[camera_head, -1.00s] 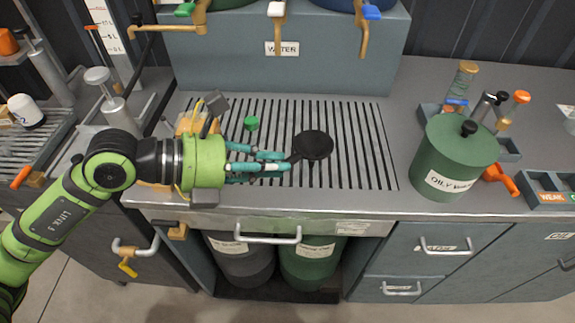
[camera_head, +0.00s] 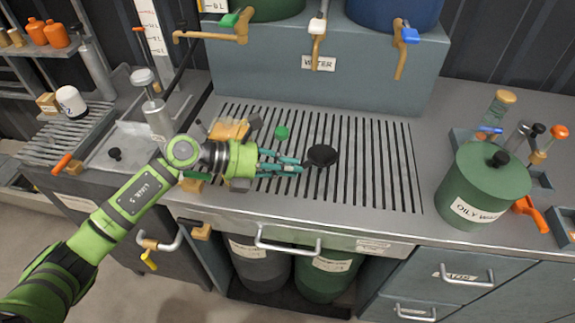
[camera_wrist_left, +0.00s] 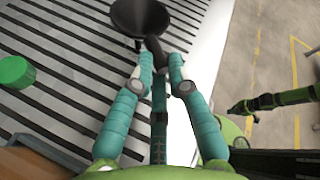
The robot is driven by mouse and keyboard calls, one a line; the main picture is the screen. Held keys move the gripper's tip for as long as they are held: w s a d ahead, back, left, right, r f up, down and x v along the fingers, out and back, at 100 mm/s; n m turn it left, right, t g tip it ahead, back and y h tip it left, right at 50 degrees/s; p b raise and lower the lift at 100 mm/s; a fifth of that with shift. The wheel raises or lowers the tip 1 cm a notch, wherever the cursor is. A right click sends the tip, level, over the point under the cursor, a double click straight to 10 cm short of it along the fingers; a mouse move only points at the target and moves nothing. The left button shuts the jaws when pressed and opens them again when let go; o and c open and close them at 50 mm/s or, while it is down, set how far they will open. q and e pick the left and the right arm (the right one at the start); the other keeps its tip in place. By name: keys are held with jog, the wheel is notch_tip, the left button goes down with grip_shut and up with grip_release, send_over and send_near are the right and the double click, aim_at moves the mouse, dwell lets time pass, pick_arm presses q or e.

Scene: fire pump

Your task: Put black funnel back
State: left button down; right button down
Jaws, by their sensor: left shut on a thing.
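The black funnel (camera_head: 321,157) is above the slatted grate (camera_head: 385,180) of the middle bench. My left gripper (camera_head: 299,165), with teal fingers, is shut on the funnel's narrow spout. The wide cone points away from the gripper. In the left wrist view the funnel (camera_wrist_left: 140,16) is at the top, and its spout runs down between the fingertips (camera_wrist_left: 160,72). My right gripper is not identifiable in these views.
A green cap (camera_head: 282,132) lies on the grate near the gripper. Taps hang above the back of the grate, with one blue-handled tap (camera_head: 404,42) at the right. An oily-waste can (camera_head: 483,185) stands on the right. The grate's right side is clear.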

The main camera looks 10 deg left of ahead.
pick_arm(q)
jog(key=shift+f, duration=0.25)
jog(key=shift+f, duration=0.2)
jog(key=c, duration=1.2)
grip_release()
jog(key=shift+r, duration=0.2)
jog(key=b+v, duration=0.3)
jog(key=v, duration=0.9)
